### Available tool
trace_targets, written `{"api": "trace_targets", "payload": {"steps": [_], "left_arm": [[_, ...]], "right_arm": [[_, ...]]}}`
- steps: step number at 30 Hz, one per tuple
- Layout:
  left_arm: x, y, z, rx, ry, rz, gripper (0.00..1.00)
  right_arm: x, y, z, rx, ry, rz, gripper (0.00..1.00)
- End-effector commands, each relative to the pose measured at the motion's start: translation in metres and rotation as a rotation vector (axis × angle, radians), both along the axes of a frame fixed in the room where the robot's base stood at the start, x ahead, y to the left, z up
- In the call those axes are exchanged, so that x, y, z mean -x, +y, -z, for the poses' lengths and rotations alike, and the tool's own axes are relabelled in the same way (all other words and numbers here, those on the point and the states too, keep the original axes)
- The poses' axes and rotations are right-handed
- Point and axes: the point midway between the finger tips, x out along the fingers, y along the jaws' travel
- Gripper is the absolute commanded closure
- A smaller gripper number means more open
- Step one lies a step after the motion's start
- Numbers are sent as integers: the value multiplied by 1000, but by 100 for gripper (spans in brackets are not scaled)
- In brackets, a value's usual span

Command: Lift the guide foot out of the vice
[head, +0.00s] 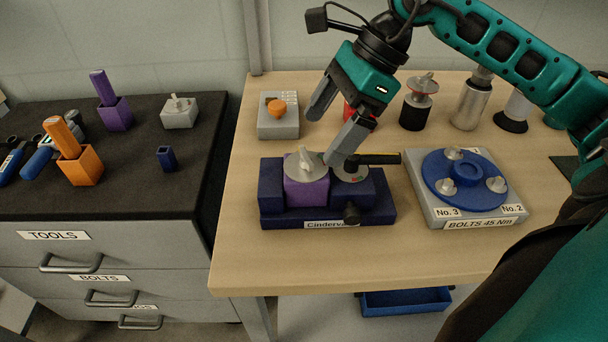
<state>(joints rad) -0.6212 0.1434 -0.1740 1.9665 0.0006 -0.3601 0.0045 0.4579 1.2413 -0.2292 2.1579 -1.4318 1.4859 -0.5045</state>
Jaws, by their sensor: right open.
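The dark blue vice (269,186) stands near the middle of the wooden bench, with a label on its front partly readable as "Cinderva". A purple block (307,191) sits between its jaws, with a grey round plate (296,164) and upright fin on top. I take this piece for the guide foot; its lower part is hidden in the vice. My right gripper (325,139) is open and empty, just above and behind the vice. Its nearer finger comes down close to the plate's right side; I cannot tell if they touch. My left gripper is not in view.
A grey bolt plate (432,212) with a blue disc stands further right. A grey box with an orange button (277,108) stands behind. The front bench strip is clear.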

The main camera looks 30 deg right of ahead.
Motion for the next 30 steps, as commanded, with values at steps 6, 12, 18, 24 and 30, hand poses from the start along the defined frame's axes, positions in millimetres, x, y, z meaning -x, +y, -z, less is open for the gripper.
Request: {"api": "trace_targets", "payload": {"steps": [6, 12, 18, 24, 30], "left_arm": [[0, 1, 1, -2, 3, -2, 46], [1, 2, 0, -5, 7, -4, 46], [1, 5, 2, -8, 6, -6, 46], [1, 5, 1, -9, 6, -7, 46], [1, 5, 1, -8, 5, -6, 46]], "right_arm": [[-4, 11, 19, -3, 1, 1, 0], [-7, 27, 37, -6, 3, -2, 0], [-12, 40, 59, -6, 1, 2, 0], [-13, 41, 63, -4, 0, 3, 0], [-13, 41, 62, -4, 1, 2, 11]]}}
